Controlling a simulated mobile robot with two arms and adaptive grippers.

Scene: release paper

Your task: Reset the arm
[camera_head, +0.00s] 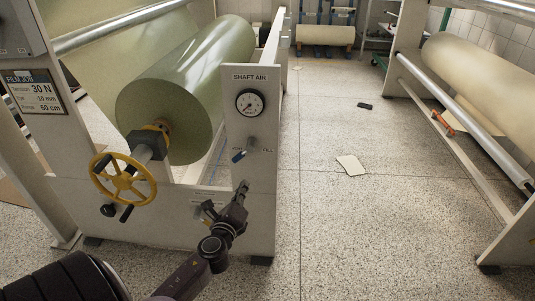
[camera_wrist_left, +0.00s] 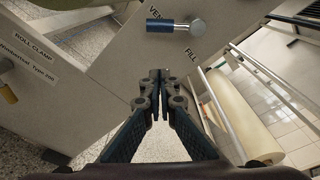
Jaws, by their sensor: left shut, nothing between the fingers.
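My left gripper (camera_head: 238,194) is in front of the white machine panel (camera_head: 252,190), below the blue-handled valve lever (camera_head: 239,156) and the SHAFT AIR gauge (camera_head: 250,103). Its fingers are shut with nothing between them. In the left wrist view the closed fingertips (camera_wrist_left: 160,76) show in the middle, with the blue lever (camera_wrist_left: 165,25) above them, between the VENT and FILL labels. The fingers appear apart from the lever. My right gripper shows in neither view.
A green film roll (camera_head: 170,95) on a shaft and a yellow handwheel (camera_head: 123,180) stand left of the gripper. A second frame with a cream roll (camera_head: 490,80) stands at the right. The speckled floor between holds a paper piece (camera_head: 351,165) and a small dark object (camera_head: 365,106).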

